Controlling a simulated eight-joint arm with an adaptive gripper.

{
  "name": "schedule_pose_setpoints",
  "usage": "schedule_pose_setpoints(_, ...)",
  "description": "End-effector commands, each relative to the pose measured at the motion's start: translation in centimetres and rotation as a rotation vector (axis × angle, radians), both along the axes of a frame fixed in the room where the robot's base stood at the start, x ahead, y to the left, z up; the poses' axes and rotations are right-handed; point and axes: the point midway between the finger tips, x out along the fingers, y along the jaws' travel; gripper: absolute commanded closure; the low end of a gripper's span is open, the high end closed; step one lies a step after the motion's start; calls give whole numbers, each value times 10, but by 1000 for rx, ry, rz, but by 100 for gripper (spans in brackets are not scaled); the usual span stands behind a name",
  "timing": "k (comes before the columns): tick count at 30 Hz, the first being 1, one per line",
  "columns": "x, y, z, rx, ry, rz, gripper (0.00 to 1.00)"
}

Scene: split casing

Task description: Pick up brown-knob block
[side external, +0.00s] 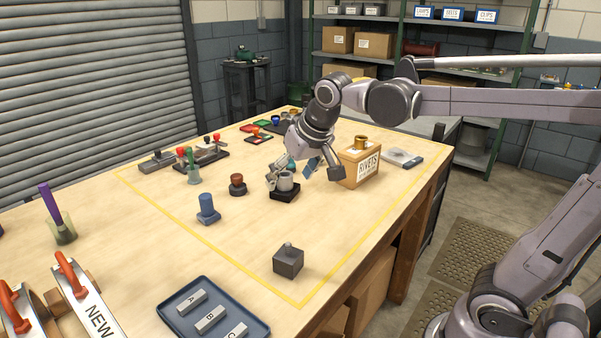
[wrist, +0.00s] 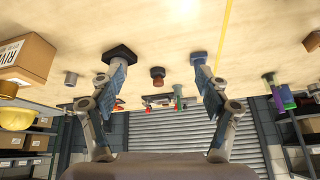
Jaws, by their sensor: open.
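The brown-knob block (side external: 237,185) has a rounded red-brown knob on a dark base. It stands upright on the table, left of my gripper in the side view. My gripper (side external: 305,172) is open and empty, apart from the block, low over the table near a black-based block with a grey cylinder (side external: 285,184). In the wrist view, which looks upside down, the brown-knob block (wrist: 157,77) appears between the two fingers (wrist: 161,74) but farther off. Nothing hides it in either view.
A blue block (side external: 207,211) and a dark grey knobbed block (side external: 288,261) stand nearer the front. A RIVETS box (side external: 360,167) is close to my gripper's right. Tools with red handles (side external: 188,160) stand farther left. Bare table lies around the brown-knob block.

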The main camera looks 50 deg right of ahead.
Motion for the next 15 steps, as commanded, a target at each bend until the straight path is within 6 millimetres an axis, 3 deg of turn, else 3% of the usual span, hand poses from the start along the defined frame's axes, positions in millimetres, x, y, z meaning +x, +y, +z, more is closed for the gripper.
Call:
schedule_pose_setpoints(1,17,-1,7,5,11,-30,24)
schedule_pose_setpoints(7,74,-8,20,20,50,-161,24)
schedule_pose_setpoints(15,148,-15,19,31,89,-345,24)
